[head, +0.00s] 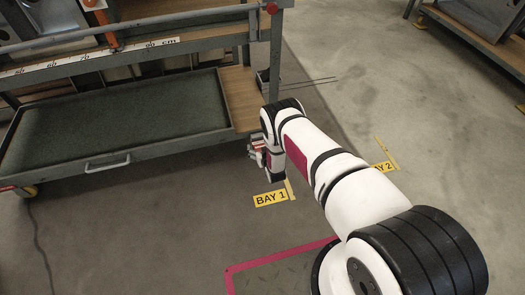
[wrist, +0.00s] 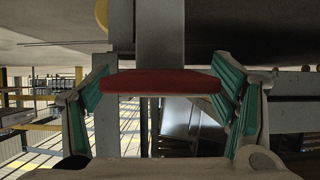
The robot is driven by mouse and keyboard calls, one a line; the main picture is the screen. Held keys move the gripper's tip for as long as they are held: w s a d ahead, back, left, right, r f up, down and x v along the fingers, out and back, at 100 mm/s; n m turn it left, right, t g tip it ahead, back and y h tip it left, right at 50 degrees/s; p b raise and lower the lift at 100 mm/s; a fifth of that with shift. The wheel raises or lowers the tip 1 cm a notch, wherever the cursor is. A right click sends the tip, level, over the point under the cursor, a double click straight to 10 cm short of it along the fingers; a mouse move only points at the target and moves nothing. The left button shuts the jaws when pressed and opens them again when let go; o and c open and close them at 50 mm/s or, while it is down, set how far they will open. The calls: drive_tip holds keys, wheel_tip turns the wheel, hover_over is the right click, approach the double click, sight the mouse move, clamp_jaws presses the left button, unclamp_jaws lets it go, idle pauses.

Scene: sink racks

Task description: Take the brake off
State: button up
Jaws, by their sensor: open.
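A flat red bar (wrist: 160,82), which looks like the brake pedal, lies crosswise in the wrist view on a grey stem (wrist: 160,35). My gripper (wrist: 162,72) is open, with one green-padded finger on each side of the bar. The bar sits between the fingers; I cannot tell whether either touches it. In the head view my gripper (head: 257,155) is low at the front right corner of the cart (head: 108,163). The red bar is hidden there behind my gripper and arm.
The cart has a green mat (head: 120,118) and a front handle (head: 107,163). A BAY 1 floor label (head: 270,198) lies below my gripper. Open floor (head: 340,60) extends to the right. Another rack (head: 480,40) stands top right.

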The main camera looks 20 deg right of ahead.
drive_tip(key=v, duration=1.2)
drive_tip(key=shift+w, duration=0.1)
